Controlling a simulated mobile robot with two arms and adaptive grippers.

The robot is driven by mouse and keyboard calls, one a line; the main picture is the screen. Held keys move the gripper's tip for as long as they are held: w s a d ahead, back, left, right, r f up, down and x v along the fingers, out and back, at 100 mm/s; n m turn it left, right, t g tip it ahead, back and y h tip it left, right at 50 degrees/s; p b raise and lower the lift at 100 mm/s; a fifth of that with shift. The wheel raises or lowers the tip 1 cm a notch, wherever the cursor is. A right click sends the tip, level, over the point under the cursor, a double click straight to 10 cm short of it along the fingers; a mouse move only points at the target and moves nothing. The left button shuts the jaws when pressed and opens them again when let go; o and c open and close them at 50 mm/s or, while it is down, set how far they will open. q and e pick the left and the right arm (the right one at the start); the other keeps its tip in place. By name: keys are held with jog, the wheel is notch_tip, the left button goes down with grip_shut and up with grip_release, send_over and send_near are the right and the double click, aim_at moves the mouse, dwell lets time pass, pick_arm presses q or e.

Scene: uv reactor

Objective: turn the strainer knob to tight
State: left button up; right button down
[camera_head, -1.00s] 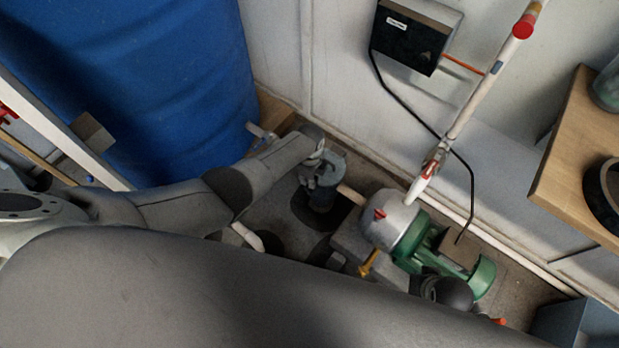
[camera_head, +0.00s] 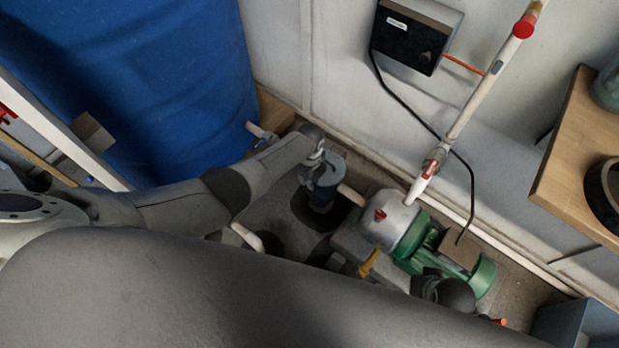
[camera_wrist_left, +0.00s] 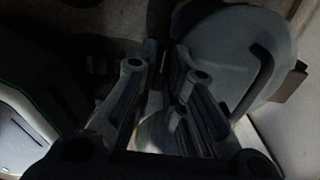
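The strainer (camera_head: 326,178) is an upright grey-blue cylinder on the floor, left of the pump. My left arm reaches over to it from the left. My left gripper (camera_head: 317,157) is at the strainer's top, mostly hidden by its own wrist. In the left wrist view, the gripper (camera_wrist_left: 165,55) has its two fingers close together, and the picture is dark. A round grey-blue part (camera_wrist_left: 225,50), apparently the strainer's top, lies right of the fingers with a dark bar across its edge. I cannot make out the knob clearly or see contact. My right gripper is not seen.
A blue barrel (camera_head: 140,70) stands at the back left. A green and silver pump (camera_head: 405,230) is right of the strainer, with a white pipe (camera_head: 470,100) rising from it. A wooden shelf (camera_head: 570,150) is at the right. My own grey arm covers the foreground.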

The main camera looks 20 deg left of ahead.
pick_arm(q)
jog(key=shift+o, duration=1.4)
jog(key=shift+r, duration=0.1)
notch_tip(320, 180, up, 12)
